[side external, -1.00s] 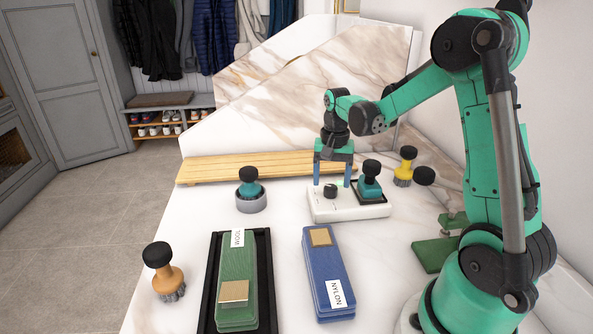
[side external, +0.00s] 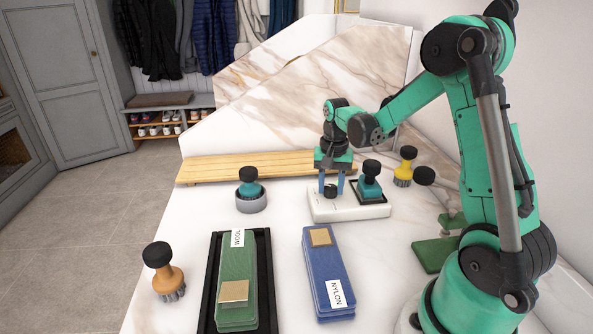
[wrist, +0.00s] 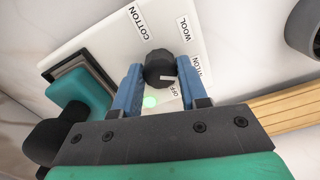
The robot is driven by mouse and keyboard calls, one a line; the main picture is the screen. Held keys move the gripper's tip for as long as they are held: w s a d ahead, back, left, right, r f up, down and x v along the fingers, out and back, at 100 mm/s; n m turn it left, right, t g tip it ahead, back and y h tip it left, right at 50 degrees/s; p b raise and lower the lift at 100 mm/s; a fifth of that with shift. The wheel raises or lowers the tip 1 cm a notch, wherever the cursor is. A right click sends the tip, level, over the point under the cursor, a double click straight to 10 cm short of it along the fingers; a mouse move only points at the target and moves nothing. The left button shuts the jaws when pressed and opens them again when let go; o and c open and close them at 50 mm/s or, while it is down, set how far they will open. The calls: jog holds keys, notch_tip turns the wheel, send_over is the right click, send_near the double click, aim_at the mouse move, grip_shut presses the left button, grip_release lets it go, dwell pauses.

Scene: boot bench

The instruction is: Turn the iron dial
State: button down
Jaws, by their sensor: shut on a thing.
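The iron dial is a dark, faceted knob (side external: 330,192) on the left part of a white base (side external: 347,211). In the wrist view the dial (wrist: 159,68) sits among printed labels reading COTTON, WOOL, OFF and a partly covered one. A small green light (wrist: 150,102) glows beside it. My gripper (side external: 331,190) points down over the base, its blue fingers on either side of the dial and shut on it; the wrist view shows the gripper (wrist: 160,75) the same way. The teal iron (side external: 370,187) with a black knob rests on the base's dark pad, right of the dial.
A teal-and-black tool (side external: 249,189) stands in a grey ring to the left. A yellow brush (side external: 405,168) stands at right, an orange brush (side external: 168,278) at front left. Green WOOL (side external: 236,270) and blue NYLON (side external: 325,262) pieces lie in front. A wooden slatted board (side external: 230,168) lies behind.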

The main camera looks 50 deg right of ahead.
aim_at(331, 186)
jog(key=n, duration=0.5)
jog(key=shift+n, duration=0.3)
jog(key=n, duration=0.5)
jog(key=shift+n, duration=0.4)
jog(key=shift+c, duration=2.3)
grip_release()
jog(key=shift+r, duration=2.85)
